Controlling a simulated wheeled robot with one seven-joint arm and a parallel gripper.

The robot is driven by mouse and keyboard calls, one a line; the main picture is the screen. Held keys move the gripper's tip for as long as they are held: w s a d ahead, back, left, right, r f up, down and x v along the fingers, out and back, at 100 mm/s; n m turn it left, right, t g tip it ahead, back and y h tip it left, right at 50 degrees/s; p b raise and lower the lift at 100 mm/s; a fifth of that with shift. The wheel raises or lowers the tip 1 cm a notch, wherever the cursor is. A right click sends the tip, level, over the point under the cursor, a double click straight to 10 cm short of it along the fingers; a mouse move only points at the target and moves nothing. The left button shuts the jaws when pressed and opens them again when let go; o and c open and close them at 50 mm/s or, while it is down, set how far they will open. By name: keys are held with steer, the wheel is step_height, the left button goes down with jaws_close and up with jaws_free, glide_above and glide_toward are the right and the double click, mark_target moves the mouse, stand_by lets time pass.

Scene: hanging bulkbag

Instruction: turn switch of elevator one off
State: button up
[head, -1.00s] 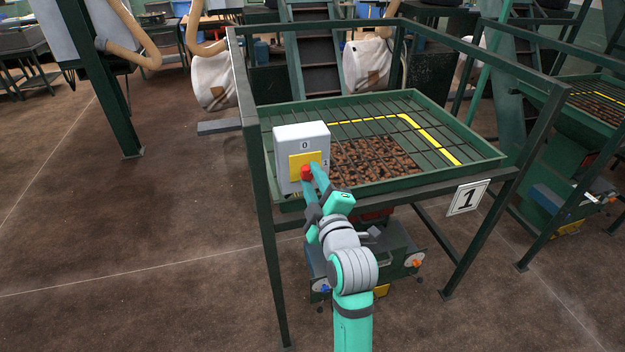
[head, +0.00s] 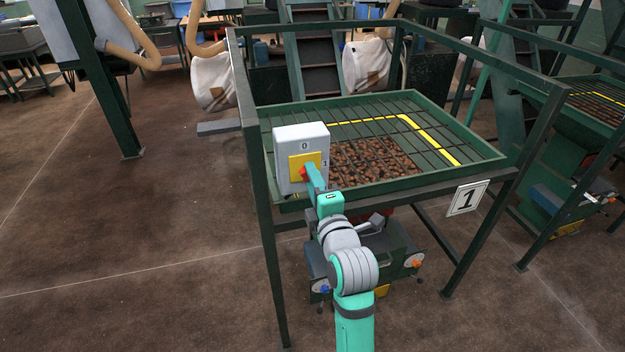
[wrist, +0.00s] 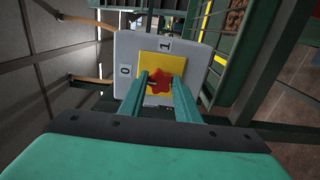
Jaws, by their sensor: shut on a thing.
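The switch box (head: 288,160) of elevator one is light grey with a yellow plate (head: 297,163) and the marks 0 and 1. It is fixed to the front left of the green frame, near the number 1 sign (head: 467,198). A red knob (head: 303,174) sits on the yellow plate. In the wrist view the red knob (wrist: 158,83) lies between the fingertips. My gripper (wrist: 158,84) is shut on the knob. In the head view my gripper (head: 309,176) covers part of the knob, so its pointing direction cannot be told.
A green hopper with a grid (head: 455,122) and brown lumps stands behind the box. Frame posts stand close on the left and right. White bags (head: 213,82) hang farther back. The floor on the left is clear.

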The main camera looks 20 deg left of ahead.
steer(key=shift+f, duration=0.1)
steer(key=o, duration=1)
steer(key=shift+o, duration=0.2)
steer(key=v, duration=1)
steer(key=shift+s+d, duration=0.25)
steer(key=shift+d, duration=0.05)
